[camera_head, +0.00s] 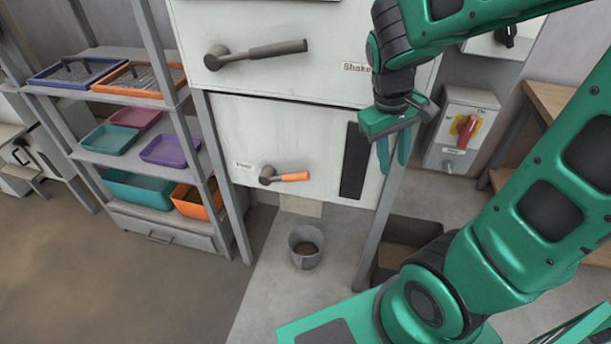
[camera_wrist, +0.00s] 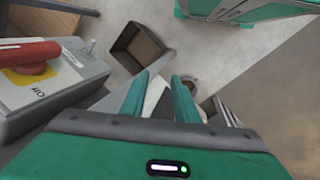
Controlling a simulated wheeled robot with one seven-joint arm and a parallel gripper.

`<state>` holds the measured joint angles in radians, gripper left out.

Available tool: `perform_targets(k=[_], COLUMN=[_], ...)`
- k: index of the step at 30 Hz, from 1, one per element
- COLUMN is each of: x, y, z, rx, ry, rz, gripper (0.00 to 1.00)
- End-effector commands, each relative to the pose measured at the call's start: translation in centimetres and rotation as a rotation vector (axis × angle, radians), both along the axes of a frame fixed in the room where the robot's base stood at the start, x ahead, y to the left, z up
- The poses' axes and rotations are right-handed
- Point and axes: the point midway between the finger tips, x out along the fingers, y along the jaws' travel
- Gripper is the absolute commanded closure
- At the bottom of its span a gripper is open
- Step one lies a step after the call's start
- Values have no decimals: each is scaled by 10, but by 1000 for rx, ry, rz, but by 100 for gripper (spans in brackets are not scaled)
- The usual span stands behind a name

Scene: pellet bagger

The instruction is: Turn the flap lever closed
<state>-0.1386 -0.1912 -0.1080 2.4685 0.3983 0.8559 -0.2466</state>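The likely flap lever (camera_head: 285,176) has a grey hub and an orange-tipped handle pointing right, almost level. It is on the lower white panel (camera_head: 300,135), beside a small label too blurred to read surely. A second lever (camera_head: 255,53), all grey, is on the upper panel, its handle pointing right and slightly up. My gripper (camera_head: 394,165) hangs to the right of the orange-tipped lever, clear of it, with fingers pointing down. In the wrist view my gripper (camera_wrist: 162,85) has its fingers apart with nothing between them. Neither lever can be made out in the wrist view.
A grey switch box (camera_head: 468,128) with a red knob is right of my gripper; it is close in the wrist view (camera_wrist: 40,95). A bucket (camera_head: 306,246) stands below the panel. A brown open bin (camera_head: 408,240) is at right. A tray shelf (camera_head: 140,95) stands left.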

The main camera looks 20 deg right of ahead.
Motion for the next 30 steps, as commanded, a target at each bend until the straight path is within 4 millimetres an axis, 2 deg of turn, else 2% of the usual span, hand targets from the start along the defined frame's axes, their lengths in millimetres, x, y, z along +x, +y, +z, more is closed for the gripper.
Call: perform_targets(k=[1, 3, 5, 9, 13, 18, 21, 24, 30], x=[18, 42, 61, 102, 128, 145, 149, 152, 158], y=[12, 27, 43, 88, 132, 177, 191, 194, 180], z=[-8, -17, -25, -46, -66, -84, -90, -94, -113], rx=[-36, -87, -133, -240, -332, -419, -445, -456, -457], ry=[19, 37, 50, 78, 98, 113, 117, 120, 124], rz=[90, 212, 317, 569, 778, 966, 1023, 1044, 1044], gripper=[72, 72, 72, 72, 72, 72, 72, 72, 72])
